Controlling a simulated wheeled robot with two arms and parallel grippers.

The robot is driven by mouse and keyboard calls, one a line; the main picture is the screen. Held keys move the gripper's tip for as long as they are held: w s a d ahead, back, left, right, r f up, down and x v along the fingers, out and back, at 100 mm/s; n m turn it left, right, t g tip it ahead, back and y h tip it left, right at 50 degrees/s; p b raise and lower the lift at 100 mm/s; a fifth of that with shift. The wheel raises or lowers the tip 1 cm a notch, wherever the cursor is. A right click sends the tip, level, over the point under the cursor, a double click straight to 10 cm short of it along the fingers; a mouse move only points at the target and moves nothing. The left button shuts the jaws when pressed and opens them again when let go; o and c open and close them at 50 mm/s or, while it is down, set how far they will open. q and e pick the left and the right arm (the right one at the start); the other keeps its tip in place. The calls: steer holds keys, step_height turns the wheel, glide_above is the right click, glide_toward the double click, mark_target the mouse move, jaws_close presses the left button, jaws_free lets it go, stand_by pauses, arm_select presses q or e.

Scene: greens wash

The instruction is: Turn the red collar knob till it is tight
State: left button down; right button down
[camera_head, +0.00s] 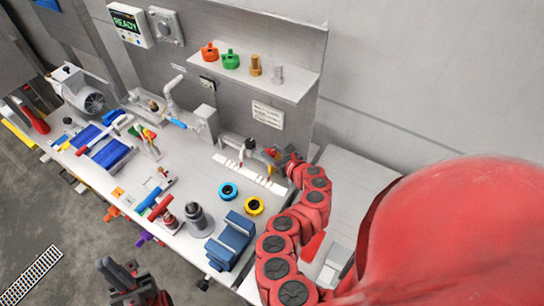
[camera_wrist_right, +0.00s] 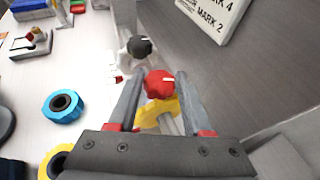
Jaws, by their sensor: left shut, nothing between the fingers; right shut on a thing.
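The red collar knob (camera_wrist_right: 160,83), with a pale mark on its top, sits between the fingers of my right gripper (camera_wrist_right: 159,88) in the right wrist view. Both fingers reach to its sides, and the gripper is shut on it. A yellow part (camera_wrist_right: 158,112) shows just below the knob. In the head view my right gripper (camera_head: 280,160) is at the back right of the bench and largely hides the knob. My left gripper (camera_head: 122,274) is shut and empty, off the front edge of the bench.
A black knob (camera_wrist_right: 139,46) on a pale fitting stands just beyond the red one. A blue ring (camera_head: 228,191), a yellow ring (camera_head: 254,206) and a blue block (camera_head: 231,240) lie on the bench. A shelf (camera_head: 225,71) holds several coloured fittings above.

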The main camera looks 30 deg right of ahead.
steer(key=shift+d+f+n+y+b, duration=0.1)
steer(key=shift+f+n+y+b, duration=0.1)
steer(key=shift+n+y+b, duration=0.45)
steer(key=shift+c, duration=1.6)
jaws_free()
steer(key=shift+s+r, duration=0.1)
